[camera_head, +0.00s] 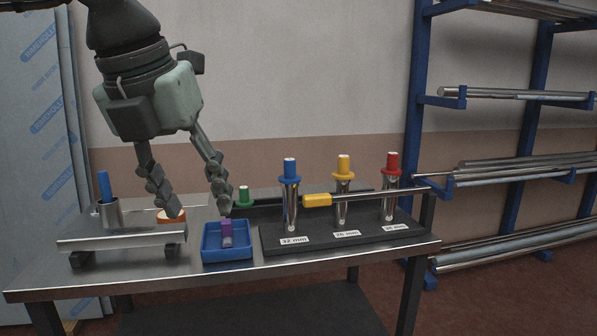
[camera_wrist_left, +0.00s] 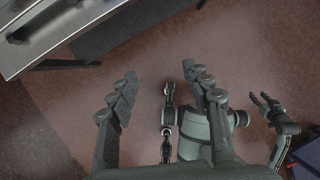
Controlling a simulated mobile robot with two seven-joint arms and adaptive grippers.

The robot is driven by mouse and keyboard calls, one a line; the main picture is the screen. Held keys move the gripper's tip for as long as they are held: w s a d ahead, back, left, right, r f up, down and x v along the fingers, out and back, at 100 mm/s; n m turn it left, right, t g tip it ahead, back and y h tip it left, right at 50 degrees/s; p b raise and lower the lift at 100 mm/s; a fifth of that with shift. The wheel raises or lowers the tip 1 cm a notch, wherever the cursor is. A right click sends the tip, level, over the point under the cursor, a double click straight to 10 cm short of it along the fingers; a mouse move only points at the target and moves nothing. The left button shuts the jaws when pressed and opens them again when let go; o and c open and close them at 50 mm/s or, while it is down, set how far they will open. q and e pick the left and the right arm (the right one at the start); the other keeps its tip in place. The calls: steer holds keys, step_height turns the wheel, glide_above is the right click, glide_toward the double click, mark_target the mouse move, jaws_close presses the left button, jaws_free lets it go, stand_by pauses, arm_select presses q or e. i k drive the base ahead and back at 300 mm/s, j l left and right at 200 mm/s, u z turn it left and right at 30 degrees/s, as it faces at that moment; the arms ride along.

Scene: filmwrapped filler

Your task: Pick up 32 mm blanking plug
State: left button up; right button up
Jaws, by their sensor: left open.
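A blue flanged plug (camera_head: 291,170) with a pale top sits upright on the steel tube labelled 32 mm, on the black stand. My left gripper (camera_head: 199,213) is open and empty, fingers pointing down. In the head view its fingertips overlap the area between an orange ring and the blue tray, left of the blue plug. In the left wrist view the open fingers (camera_wrist_left: 159,74) have nothing between them. A small gripper, apparently my right one (camera_wrist_left: 266,99), shows at the right of that view. The plug is not in the wrist view.
Yellow (camera_head: 343,167) and red (camera_head: 393,164) plugs top neighbouring tubes on the black stand (camera_head: 372,241). A yellow-ended rod (camera_head: 317,200) lies behind. The blue tray (camera_head: 228,254) holds a purple piece. A pipe rack (camera_head: 415,150) stands right.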

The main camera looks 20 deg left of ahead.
mark_target(289, 177)
steer(key=i, duration=1.2)
